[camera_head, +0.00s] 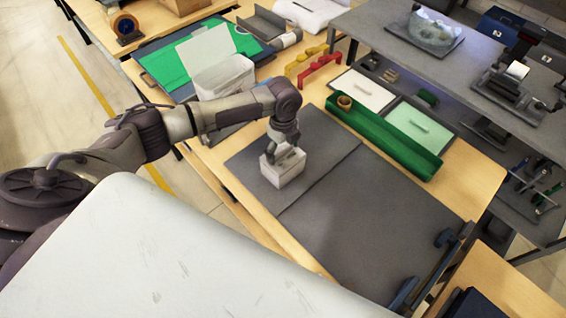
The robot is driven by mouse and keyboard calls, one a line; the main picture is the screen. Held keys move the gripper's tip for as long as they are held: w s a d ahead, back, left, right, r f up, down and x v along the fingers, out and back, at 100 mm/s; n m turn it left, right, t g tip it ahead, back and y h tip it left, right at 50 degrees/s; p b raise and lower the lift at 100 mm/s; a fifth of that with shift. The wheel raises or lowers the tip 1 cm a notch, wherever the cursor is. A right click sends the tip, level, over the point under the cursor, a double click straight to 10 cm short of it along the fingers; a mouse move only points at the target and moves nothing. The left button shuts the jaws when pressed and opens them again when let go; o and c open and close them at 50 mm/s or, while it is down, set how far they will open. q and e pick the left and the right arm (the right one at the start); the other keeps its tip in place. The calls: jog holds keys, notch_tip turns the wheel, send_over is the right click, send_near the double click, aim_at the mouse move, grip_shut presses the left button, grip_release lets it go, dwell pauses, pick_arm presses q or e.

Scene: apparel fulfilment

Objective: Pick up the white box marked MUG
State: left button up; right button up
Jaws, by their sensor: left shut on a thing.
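The white box (285,170) sits on the left part of the dark grey mat (245,155) on the wooden table. Its marking is too small to read here. My left gripper (276,155) points down at the box from above and is shut on its upper part. The fingers cover part of the box's top. I cannot tell whether the box touches the mat or is slightly raised. My right gripper is not in view.
A green tray (395,140) with a tape roll lies behind the mat. A white bin (226,78), red and yellow holders (318,70) and a green cutting mat (180,70) stand further back. The mat's right part (360,220) is clear. A grey shelf (470,85) stands at right.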

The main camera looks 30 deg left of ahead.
pick_arm(q)
jog(key=c, duration=0.4)
jog(key=shift+r, duration=0.1)
jog(key=shift+c, duration=0.2)
